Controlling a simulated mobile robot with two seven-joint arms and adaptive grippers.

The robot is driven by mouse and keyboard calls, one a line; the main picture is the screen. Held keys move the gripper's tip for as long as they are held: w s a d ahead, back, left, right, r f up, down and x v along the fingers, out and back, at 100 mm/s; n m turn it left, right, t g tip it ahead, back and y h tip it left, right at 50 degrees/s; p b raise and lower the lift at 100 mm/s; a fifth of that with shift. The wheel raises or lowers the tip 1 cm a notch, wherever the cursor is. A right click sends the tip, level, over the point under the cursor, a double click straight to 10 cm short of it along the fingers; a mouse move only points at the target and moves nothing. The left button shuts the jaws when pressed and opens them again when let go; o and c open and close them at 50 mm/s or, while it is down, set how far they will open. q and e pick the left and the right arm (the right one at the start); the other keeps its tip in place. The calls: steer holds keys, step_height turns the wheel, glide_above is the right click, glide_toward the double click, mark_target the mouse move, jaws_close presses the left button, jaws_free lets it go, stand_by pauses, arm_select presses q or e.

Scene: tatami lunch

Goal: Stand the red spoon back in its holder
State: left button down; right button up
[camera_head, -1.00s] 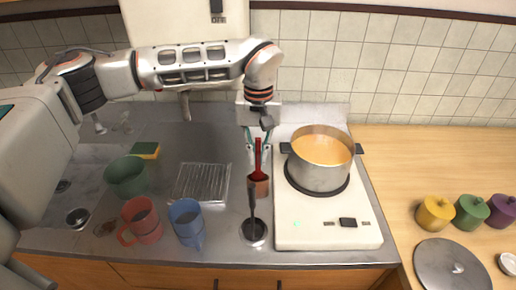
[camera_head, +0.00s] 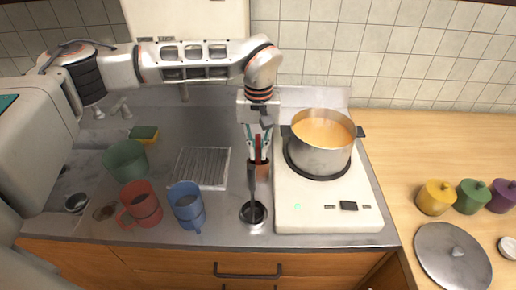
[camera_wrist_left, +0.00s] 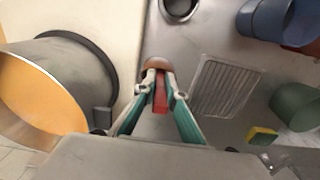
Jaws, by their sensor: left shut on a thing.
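The red spoon (camera_head: 258,149) is upright below my left gripper (camera_head: 257,140), which is shut on it. In the left wrist view, the red spoon (camera_wrist_left: 161,96) lies between the two fingertips of the gripper (camera_wrist_left: 160,86). A small brown cup-like piece (camera_head: 263,171) is at the spoon's lower end, also in the left wrist view (camera_wrist_left: 157,62). I cannot tell whether it is the spoon's head or a holder around it. A round metal cup (camera_head: 262,223) stands nearer the front edge, with a dark upright strip over it. My right gripper is out of view.
The pot of orange soup (camera_head: 318,158) stands on the white cooker (camera_head: 320,215) right of the gripper. A wire rack (camera_head: 201,168), blue mug (camera_head: 187,205), red mug (camera_head: 139,203) and green bowl (camera_head: 125,160) are left. The far-right counter holds several small jars and a lid (camera_head: 453,262).

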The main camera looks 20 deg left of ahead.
arm_select(q)
steer(key=shift+f, duration=0.3)
steer(key=shift+f, duration=0.25)
steer(key=c, duration=2)
jaws_free()
steer(key=o, duration=0.5)
steer(key=shift+o, duration=0.2)
steer(key=shift+r, duration=0.1)
